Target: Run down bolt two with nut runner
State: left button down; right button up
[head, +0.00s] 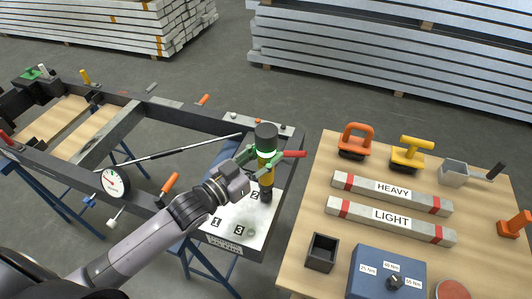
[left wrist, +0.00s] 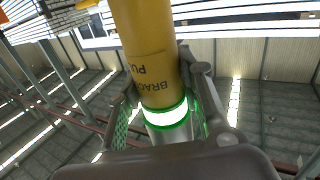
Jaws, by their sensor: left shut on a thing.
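The nut runner (head: 266,137) stands about upright, with a black top, a glowing white-green ring, a yellow body, a red side handle and a dark socket end. The socket end is over the right part of the white plate (head: 225,240), which shows the numbers 1 and 3. My right gripper is not in view.
The dark frame (head: 130,103) rests on blue trestles, with a round dial (head: 115,182) and orange-handled clamps. The wooden table (head: 318,190) at right holds HEAVY and LIGHT bars (head: 390,222), a dark open box (head: 321,253), a blue torque selector (head: 385,272) and suction-style handles (head: 355,141).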

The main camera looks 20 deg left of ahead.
aim_at(258, 149)
pick_arm(q)
jog(key=shift+s+f+b, duration=0.1)
jog(key=shift+f+b, duration=0.25)
jog(key=shift+f, duration=0.3)
dwell(0.4)
jog(key=shift+f+p, duration=0.2)
jog(key=shift+p, duration=0.1)
dwell(0.6)
jog(key=shift+d, duration=0.1)
dwell(0.5)
jog(key=shift+r+p, duration=0.1)
jog(key=shift+p, duration=0.25)
jog(key=shift+r+p, duration=2.5)
jog(key=shift+r, duration=0.35)
